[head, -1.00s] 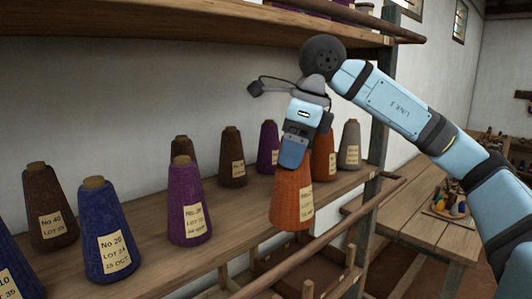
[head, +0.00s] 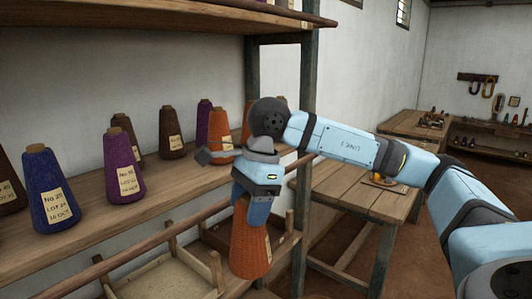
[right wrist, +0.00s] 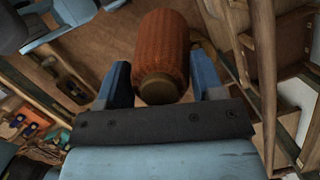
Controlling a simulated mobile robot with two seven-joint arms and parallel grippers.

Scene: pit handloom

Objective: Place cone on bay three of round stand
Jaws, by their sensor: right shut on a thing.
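My right gripper (head: 254,208) is shut on an orange yarn cone (head: 250,250) with a paper label, gripping it near its narrow top. The cone hangs upright in front of the shelf, clear of the shelf board. In the right wrist view the orange cone (right wrist: 165,42) sits between the two blue fingers, its brown top end toward the palm. I cannot make out a round stand with numbered bays. My left gripper is not in view.
The shelf (head: 165,192) bears several labelled cones, among them a blue cone (head: 51,192) and a purple cone (head: 124,167). A dark shelf post (head: 309,70) and a front rail (head: 150,230) are close to my gripper. The side table (head: 350,190) stands right of the post.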

